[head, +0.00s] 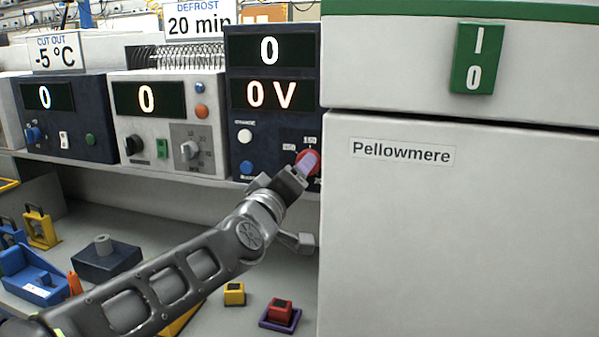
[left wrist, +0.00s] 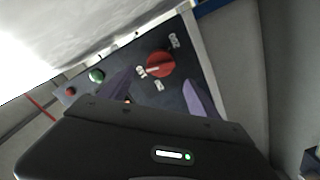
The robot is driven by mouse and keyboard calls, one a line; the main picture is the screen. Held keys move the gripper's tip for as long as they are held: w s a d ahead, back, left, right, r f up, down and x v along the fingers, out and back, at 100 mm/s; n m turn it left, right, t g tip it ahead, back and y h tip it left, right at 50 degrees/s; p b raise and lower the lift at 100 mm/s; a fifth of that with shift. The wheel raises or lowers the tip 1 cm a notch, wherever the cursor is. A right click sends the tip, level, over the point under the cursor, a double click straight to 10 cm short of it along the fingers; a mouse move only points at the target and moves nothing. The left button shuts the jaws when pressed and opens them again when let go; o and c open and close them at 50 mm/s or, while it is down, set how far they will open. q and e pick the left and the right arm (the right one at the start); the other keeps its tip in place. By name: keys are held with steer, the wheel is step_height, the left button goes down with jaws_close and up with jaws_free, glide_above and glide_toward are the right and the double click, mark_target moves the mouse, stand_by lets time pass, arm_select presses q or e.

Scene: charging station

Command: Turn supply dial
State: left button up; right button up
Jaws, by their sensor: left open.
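The supply dial is a round red knob (head: 300,156) low on the right of a dark blue supply unit (head: 265,53) whose displays read 0 and 0 V. My left gripper (head: 306,166) is in front of the dial and partly hides it in the head view. In the left wrist view the red dial (left wrist: 160,65) shows a pale pointer mark and small labels around it. My open left gripper (left wrist: 158,84) has its two purple fingers on either side of the dial's line, with nothing between them. Contact with the dial cannot be told. My right gripper is not in view.
A large white Pellowmere cabinet (head: 450,240) with a green switch (head: 478,60) stands close on the right. Other units with dials (head: 165,130) sit to the left on the shelf. Small blocks (head: 234,294) and fixtures (head: 105,258) lie on the bench below.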

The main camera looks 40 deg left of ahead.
arm_select(q)
steer(key=shift+s+d, duration=0.25)
steer(key=shift+s, duration=0.3)
steer(key=m+p, duration=0.1)
steer(key=m, duration=0.2)
steer(key=m+p, duration=0.1)
steer(key=m, duration=0.2)
steer(key=m+p, duration=0.2)
steer(key=m, duration=0.1)
steer(key=shift+w+f+m, duration=0.1)
steer(key=shift+f+m, duration=0.15)
steer(key=shift+m, duration=0.15)
